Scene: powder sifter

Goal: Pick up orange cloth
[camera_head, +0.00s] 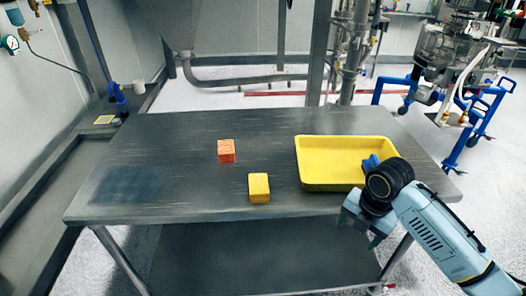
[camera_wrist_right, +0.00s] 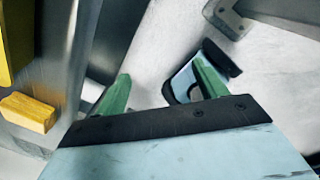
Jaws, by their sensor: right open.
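The orange cloth (camera_head: 226,151) looks like a small folded block and lies on the metal table (camera_head: 190,135), left of the yellow tray. My right gripper (camera_head: 357,233) hangs by the table's front right edge, in front of the tray and well to the right of the cloth. In the right wrist view its green fingers (camera_wrist_right: 163,78) are spread apart with nothing held between them. The orange cloth does not show in that view. My left gripper is in neither view.
A yellow block (camera_head: 259,188) lies near the table's front edge and shows in the wrist view (camera_wrist_right: 28,112). The yellow tray (camera_head: 318,185) holds a blue item (camera_head: 371,162), partly hidden by my right arm. A lower shelf (camera_head: 260,255) lies beneath.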

